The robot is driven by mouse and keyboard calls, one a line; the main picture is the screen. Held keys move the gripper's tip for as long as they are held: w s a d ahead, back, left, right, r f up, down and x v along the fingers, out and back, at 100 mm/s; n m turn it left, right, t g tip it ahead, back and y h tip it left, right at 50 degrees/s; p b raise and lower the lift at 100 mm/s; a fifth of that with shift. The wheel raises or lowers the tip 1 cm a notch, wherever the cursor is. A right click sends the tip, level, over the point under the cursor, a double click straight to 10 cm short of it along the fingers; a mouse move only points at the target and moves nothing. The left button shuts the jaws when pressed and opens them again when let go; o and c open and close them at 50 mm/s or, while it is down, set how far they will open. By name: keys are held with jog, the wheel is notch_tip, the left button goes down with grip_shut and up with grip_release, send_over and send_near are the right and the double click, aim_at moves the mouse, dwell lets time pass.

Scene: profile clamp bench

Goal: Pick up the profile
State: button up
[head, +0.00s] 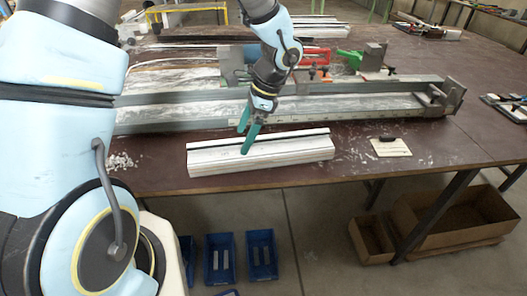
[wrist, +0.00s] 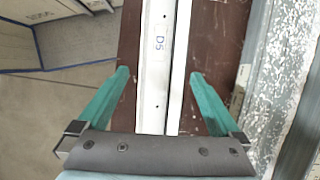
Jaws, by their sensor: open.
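The profile (head: 262,156) is a long white bar with a dark groove along it, lying on the brown bench near its front edge. In the wrist view the profile (wrist: 154,60) runs lengthwise between my fingers and carries a "D5" mark and small holes. My gripper (head: 246,138) has teal fingers, which are open at the profile, one near its far side and one in front of it in the picture. In the wrist view my gripper (wrist: 160,85) has a finger on each side of the profile, with gaps visible. I cannot tell how far the fingertips are above the bench.
A long grey metal clamp rail (head: 370,103) lies behind the profile. A small pale board with a dark handle (head: 391,147) lies to the right. White chips (head: 122,161) lie at the left. Blue bins (head: 262,254) and cardboard boxes (head: 450,222) stand on the floor below.

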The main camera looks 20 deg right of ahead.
aim_at(236, 152)
jog(key=shift+p+x, duration=1.15)
jog(key=shift+x, duration=2.45)
jog(key=shift+w, duration=0.2)
grip_shut()
